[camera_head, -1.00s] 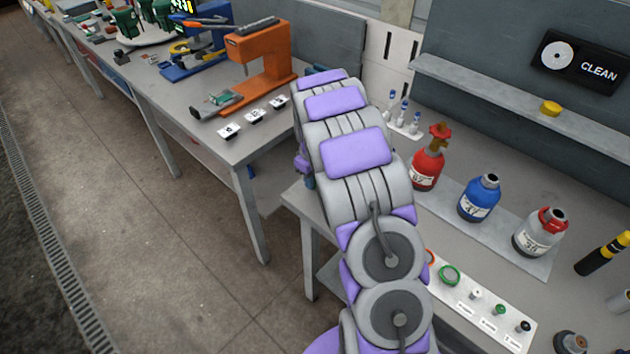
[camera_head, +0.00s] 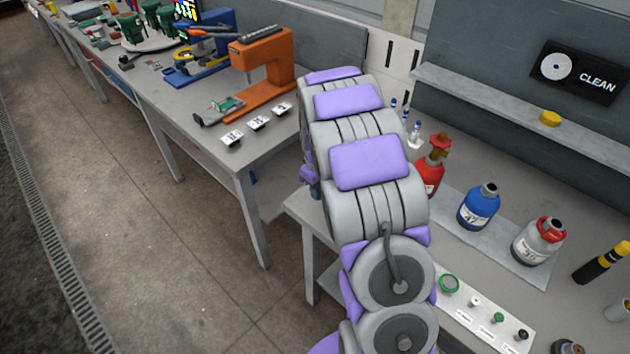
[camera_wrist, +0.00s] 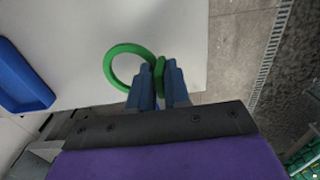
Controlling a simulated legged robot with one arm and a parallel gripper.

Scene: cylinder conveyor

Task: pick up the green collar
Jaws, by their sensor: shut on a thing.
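A green collar (camera_wrist: 113,63), a plain ring, shows in the wrist view. My gripper (camera_wrist: 160,82) has its two blue fingers shut on the collar's right side, and the rest of the ring sticks out to the left. A pale tabletop (camera_wrist: 80,35) lies behind the collar; I cannot tell the gap between them. In the head view my arm hides the gripper and the held collar. Another green ring (camera_head: 449,283) lies on the white labelled strip on the right bench, beside several small knobs.
A blue tray-like thing (camera_wrist: 22,80) is at the left of the wrist view. An orange press (camera_head: 265,70) and white label cards (camera_head: 257,123) are on the left table. The floor is clear.

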